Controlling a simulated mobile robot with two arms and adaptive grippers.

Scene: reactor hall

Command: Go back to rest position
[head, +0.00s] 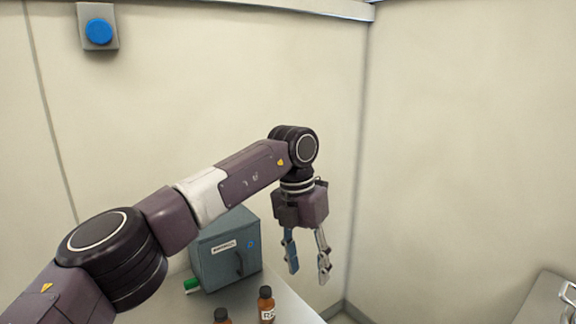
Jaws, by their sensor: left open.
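My left arm reaches in from the lower left. Its gripper (309,275) hangs down with its two fingers apart and nothing between them. It shows in front of the far wall, to the right of a blue-grey box (213,259) with a label and a handle. My right gripper is not in view.
A table (246,296) bears the box, a brown bottle (266,304) with a dark cap, a second bottle (222,316) cut off below, and a green-capped item (191,285). A blue wall button (99,32) is upper left. A grey surface (545,303) with a handle is lower right.

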